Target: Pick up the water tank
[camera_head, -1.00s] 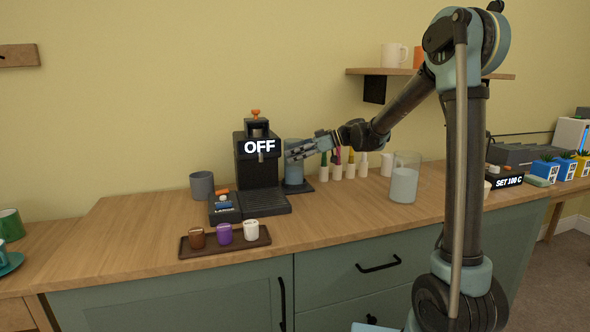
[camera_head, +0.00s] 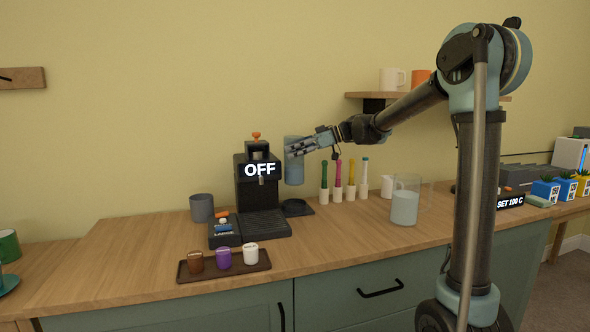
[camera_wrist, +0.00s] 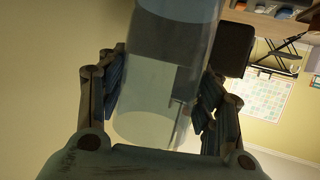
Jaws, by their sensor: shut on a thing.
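The water tank (camera_head: 294,172) is a translucent blue-grey cylinder. In the head view it hangs in the air just right of the black coffee machine (camera_head: 258,190), above a dark round base (camera_head: 297,207) on the counter. My gripper (camera_head: 300,147) is shut on the tank from the right, near its upper part. In the wrist view the tank (camera_wrist: 160,85) fills the middle, between the two fingers of my gripper (camera_wrist: 162,92). It looks clear with a lighter lower part in that view. The far finger is partly hidden by the tank in the head view.
Several coloured-handled tools (camera_head: 350,180) stand in white holders right of the base, with a clear jug (camera_head: 405,200) beyond. A tray (camera_head: 224,266) with three small cups lies in front of the machine. A shelf (camera_head: 370,95) with mugs is above right.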

